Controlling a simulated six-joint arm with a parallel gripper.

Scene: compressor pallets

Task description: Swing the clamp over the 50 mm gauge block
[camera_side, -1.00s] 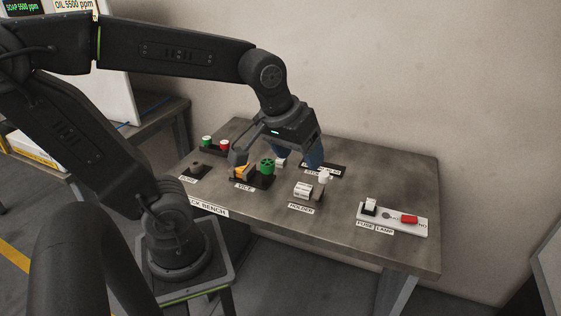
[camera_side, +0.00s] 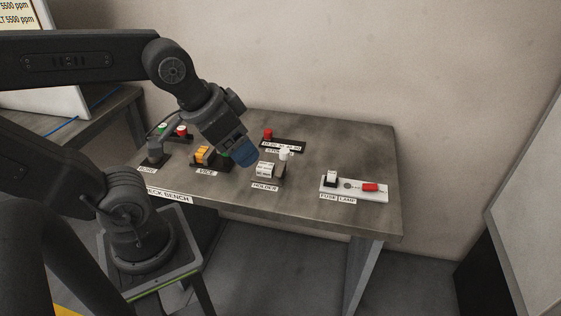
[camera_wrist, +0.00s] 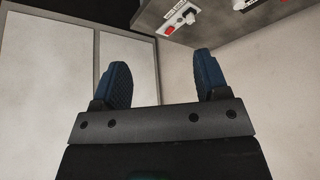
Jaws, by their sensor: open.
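The holder (camera_side: 278,174) stands mid-bench behind its HOLDER label, with a white block (camera_side: 264,169) in it; the block's marking is too small to read. A white knob (camera_side: 285,154), perhaps the clamp's end, stands at the holder's back right. Whether the clamp lies over the block is unclear. My gripper (camera_side: 240,154) hangs tilted at the holder's upper left in the picture, with its blue fingers apart from the block. In the wrist view the gripper (camera_wrist: 163,78) is open, with nothing between the fingers.
The vice holds an orange piece (camera_side: 203,153). Behind stands a dark rack (camera_side: 292,146) with a red piece (camera_side: 267,133). A white lamp panel (camera_side: 353,189) with a red part (camera_side: 370,187) is at right. The bench's back right (camera_side: 350,140) is clear.

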